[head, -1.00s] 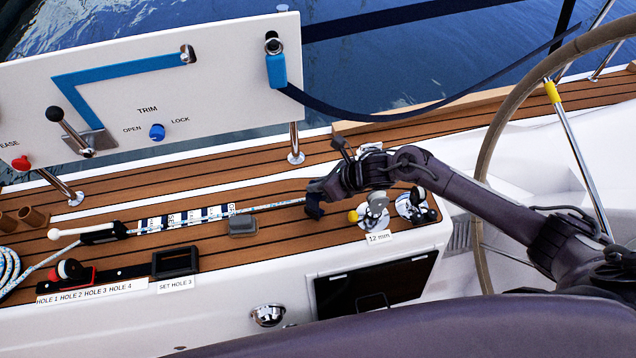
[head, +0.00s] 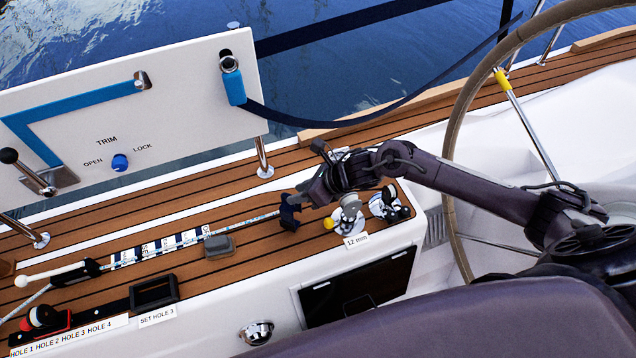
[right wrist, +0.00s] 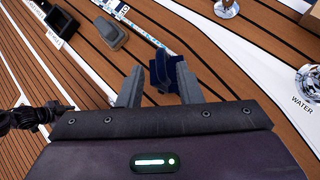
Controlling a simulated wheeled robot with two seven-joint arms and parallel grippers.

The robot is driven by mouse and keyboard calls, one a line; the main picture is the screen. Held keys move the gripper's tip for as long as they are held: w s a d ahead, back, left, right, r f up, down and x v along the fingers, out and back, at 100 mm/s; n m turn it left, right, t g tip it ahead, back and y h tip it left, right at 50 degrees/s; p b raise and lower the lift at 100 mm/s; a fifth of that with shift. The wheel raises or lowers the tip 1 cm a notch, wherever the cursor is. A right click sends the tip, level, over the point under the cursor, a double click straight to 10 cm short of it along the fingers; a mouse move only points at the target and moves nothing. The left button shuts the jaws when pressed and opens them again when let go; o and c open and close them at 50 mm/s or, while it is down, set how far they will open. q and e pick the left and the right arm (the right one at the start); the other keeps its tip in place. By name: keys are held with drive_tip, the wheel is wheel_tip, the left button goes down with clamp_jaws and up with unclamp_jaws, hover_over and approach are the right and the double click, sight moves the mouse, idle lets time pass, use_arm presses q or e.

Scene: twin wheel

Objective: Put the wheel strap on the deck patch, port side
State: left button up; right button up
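A small navy piece (head: 289,212), seemingly the wheel strap, is at the tip of my right gripper (head: 298,203), low over the teak side deck. In the right wrist view the navy piece (right wrist: 162,72) shows between the two grey fingers (right wrist: 158,85), close against the right finger. A gap shows beside the left finger, so the fingers look apart; I cannot tell whether they touch the piece. No deck patch can be made out for certain. A dark jointed part (right wrist: 28,116) at the wrist view's left edge seems to be my left arm's end; its fingers are unclear.
A grey block (head: 219,247) and a striped line (head: 160,247) lie left of the right gripper. Winch-like fittings (head: 347,216) stand just right, above a "12 mm" label. The steering wheel (head: 455,120) rises behind my right arm. A white TRIM panel (head: 190,110) stands behind.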

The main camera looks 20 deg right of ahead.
use_arm(q)
drive_tip(key=shift+s+d, duration=0.2)
drive_tip(key=shift+s, duration=0.3)
use_arm(e)
drive_tip(key=v, duration=0.8)
use_arm(q)
drive_tip(key=shift+s, duration=0.15)
